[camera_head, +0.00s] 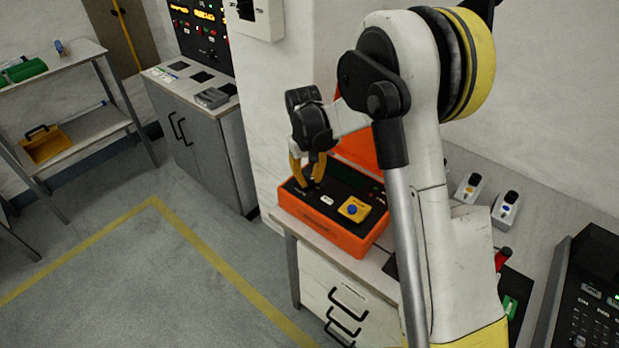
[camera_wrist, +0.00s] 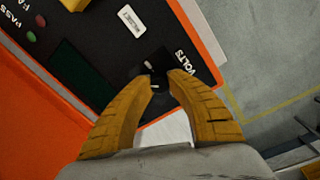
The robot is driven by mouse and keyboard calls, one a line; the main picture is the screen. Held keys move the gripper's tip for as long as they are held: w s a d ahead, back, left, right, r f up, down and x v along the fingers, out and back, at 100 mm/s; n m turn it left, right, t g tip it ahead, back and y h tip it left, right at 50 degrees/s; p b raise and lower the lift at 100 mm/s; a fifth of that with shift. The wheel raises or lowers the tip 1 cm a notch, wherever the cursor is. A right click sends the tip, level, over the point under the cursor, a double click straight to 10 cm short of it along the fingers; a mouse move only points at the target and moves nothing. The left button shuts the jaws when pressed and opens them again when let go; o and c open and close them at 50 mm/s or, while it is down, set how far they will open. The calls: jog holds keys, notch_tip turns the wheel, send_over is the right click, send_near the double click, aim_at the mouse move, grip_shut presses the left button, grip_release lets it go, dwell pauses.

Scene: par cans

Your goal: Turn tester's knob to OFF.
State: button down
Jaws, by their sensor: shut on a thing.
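The tester is an orange case (camera_head: 335,235) with a black panel, standing on a light bench; its panel also shows in the wrist view (camera_wrist: 100,50). My gripper (camera_head: 309,184) is over the left end of the panel, pointing down. In the wrist view its yellow fingers (camera_wrist: 161,85) are closed around the black knob (camera_wrist: 155,68), beside the word VOLTS. The fingers hide part of the knob, and I cannot read an OFF mark or tell its setting. A yellow block with a blue button (camera_head: 353,209) sits on the panel to the right.
The tester's orange lid (camera_head: 356,150) stands open behind the panel. Two small grey boxes (camera_head: 468,188) (camera_head: 506,209) stand on the bench to the right. A black keypad console (camera_head: 590,300) is at the far right. The floor left of the bench is clear.

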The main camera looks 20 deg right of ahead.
jog(key=n, duration=0.6)
jog(key=shift+n, duration=0.3)
jog(key=n, duration=0.6)
jog(key=shift+t, duration=0.3)
jog(key=n, duration=0.6)
jog(key=shift+n+y, duration=0.3)
jog(key=shift+y, duration=0.1)
jog(key=n, duration=0.6)
jog(key=shift+d, duration=0.1)
jog(key=shift+n, duration=0.3)
jog(key=c, duration=1.2)
grip_release()
